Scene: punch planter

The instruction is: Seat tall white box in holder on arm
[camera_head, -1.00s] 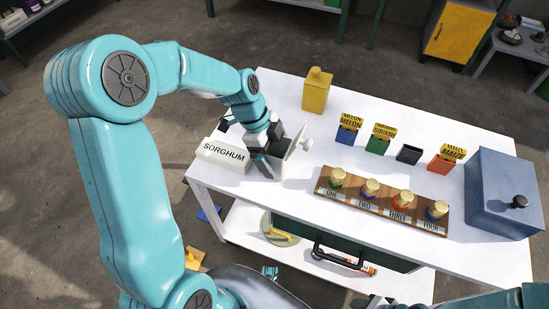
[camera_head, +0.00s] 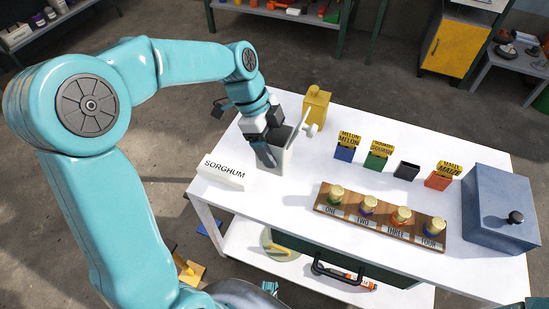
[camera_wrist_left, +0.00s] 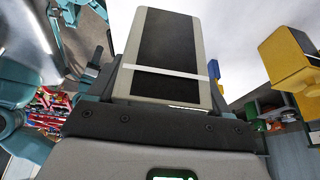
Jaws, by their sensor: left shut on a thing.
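The tall white box (camera_head: 285,155) is at the left end of the white table, with a pale lever-like part at its upper right. My left gripper (camera_head: 265,152) is shut on it from the left side and hides part of it. I cannot tell whether its bottom touches the table. In the left wrist view the box (camera_wrist_left: 205,72) shows pale edges around a dark area, just beyond the gripper.
A white SORGHUM block (camera_head: 222,174) lies left of the box. A yellow container (camera_head: 316,108) stands close behind it. Small labelled boxes (camera_head: 377,156), a wooden rack (camera_head: 380,227) with several capped jars, and a blue-grey case (camera_head: 497,215) fill the right side.

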